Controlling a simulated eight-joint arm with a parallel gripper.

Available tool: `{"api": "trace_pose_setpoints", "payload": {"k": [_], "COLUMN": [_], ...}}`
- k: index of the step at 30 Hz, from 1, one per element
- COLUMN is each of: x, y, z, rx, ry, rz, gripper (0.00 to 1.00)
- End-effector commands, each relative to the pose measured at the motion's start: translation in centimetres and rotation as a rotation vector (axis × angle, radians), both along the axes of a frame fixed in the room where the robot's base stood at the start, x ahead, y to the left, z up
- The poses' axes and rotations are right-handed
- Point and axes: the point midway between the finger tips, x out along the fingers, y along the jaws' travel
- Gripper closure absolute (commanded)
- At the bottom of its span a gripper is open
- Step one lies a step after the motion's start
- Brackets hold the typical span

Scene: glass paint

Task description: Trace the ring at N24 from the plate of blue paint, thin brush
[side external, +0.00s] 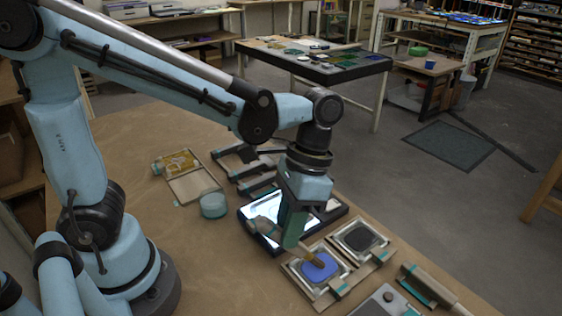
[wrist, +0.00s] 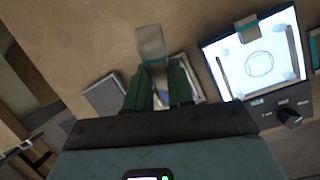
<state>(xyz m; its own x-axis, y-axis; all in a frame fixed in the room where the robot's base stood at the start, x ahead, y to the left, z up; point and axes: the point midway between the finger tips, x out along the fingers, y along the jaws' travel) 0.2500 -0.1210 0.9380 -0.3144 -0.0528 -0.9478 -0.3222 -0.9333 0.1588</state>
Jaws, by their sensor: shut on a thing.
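My gripper (side external: 291,240) is shut on a brush (side external: 267,228), whose handle end sticks out to the left of the fingers. The brush's brown lower end (side external: 317,260) is over the blue paint plate (side external: 329,279), at or just above the paint. In the wrist view the gripper (wrist: 155,72) holds the brush (wrist: 150,42), and its tip is hidden. A lit panel (side external: 252,210) is behind my gripper in the side view. In the wrist view the lit panel (wrist: 279,48) carries a dark-outlined ring (wrist: 259,64). I cannot read any N24 label.
A plate of dark paint (side external: 360,237) stands next to the blue one. A round teal-sided pot (side external: 213,205), a wooden tray (side external: 190,180) and dark brackets (side external: 245,160) lie behind. A wide tool (side external: 428,288) lies at the right. The table's left part is clear.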

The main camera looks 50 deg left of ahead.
Motion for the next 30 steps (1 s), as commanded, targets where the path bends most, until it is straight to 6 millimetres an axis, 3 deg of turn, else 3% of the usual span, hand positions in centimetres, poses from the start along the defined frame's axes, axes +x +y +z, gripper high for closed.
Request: {"api": "trace_pose_setpoints", "payload": {"k": [30], "x": [0.0], "y": [-0.01], "z": [-0.67], "rx": [0.0], "ry": [0.0], "rz": [0.0], "gripper": [1.0]}}
